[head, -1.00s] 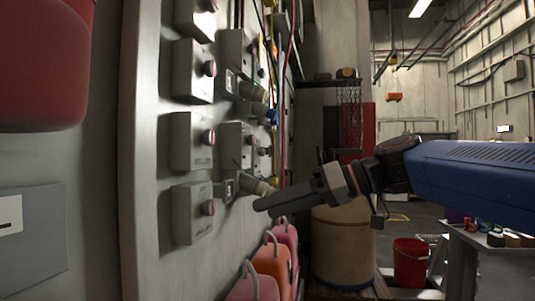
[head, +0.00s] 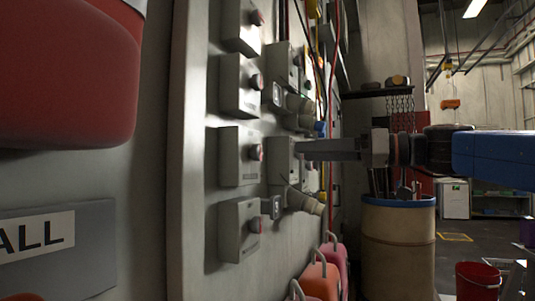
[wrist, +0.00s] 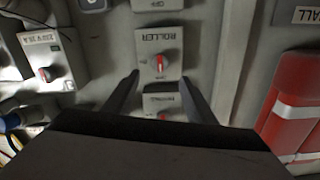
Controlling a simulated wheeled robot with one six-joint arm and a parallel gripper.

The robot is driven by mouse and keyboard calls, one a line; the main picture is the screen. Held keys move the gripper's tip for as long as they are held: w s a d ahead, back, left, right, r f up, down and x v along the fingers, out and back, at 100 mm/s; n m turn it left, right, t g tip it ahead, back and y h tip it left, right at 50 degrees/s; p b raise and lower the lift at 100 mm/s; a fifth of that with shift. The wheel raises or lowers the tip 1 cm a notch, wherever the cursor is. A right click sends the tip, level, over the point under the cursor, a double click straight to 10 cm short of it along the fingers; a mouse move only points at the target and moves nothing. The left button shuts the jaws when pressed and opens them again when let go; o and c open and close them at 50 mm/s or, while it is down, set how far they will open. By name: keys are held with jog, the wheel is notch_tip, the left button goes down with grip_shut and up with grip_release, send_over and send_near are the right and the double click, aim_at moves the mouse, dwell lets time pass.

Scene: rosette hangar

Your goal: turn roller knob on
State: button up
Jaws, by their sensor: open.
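The roller box (wrist: 158,45) is a pale grey switch box with the word ROLLER on it, near the middle of the wrist view. Its round red knob (wrist: 158,64) has a pale stripe and sits between and just beyond my fingertips. My gripper (wrist: 160,79) is open and empty, one finger on each side of the knob, apart from it. In the head view my gripper (head: 299,150) points left at the wall, level with a grey box (head: 238,157) with a red knob (head: 257,152). Labels cannot be read there.
Another knob box (wrist: 166,104) lies between my fingers, partly hidden by my gripper. A grey box with a red knob (wrist: 44,74) is at left. Red canisters (head: 318,278) stand low along the wall. A drum (head: 398,240) stands behind my arm.

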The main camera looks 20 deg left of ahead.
aim_at(261, 153)
jog(key=a, duration=0.7)
jog(key=w+a, duration=0.1)
jog(key=a, duration=0.3)
jog(key=shift+a, duration=0.2)
jog(key=c, duration=1)
